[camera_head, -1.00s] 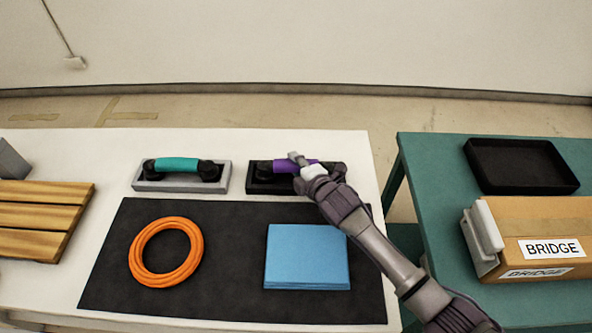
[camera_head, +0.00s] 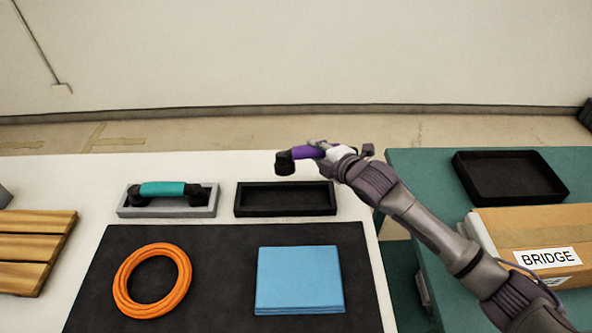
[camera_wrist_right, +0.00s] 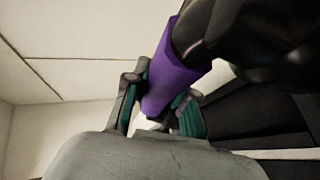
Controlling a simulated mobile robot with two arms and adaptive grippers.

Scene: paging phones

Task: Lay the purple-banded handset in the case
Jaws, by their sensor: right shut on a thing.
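The purple-banded handset (camera_head: 305,153) has black ends and hangs in the air above and slightly behind its empty black cradle (camera_head: 285,212). My right gripper (camera_head: 322,152) is shut around its purple band. The right wrist view shows the purple band (camera_wrist_right: 170,78) between the two fingers (camera_wrist_right: 158,103) with teal pads, and a large black end at the upper right. A shallow black open tray (camera_head: 510,176), perhaps the case, lies on the green table at the right and looks empty. My left gripper is not in view.
A teal-banded handset (camera_head: 165,189) rests in a grey cradle (camera_head: 140,212). An orange ring (camera_head: 127,282) and blue folded cloth (camera_head: 300,280) lie on a dark mat (camera_head: 215,270). A wooden slatted piece (camera_head: 35,251) is at left. A "BRIDGE" carton (camera_head: 525,235) stands before the tray. A gap separates the tables.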

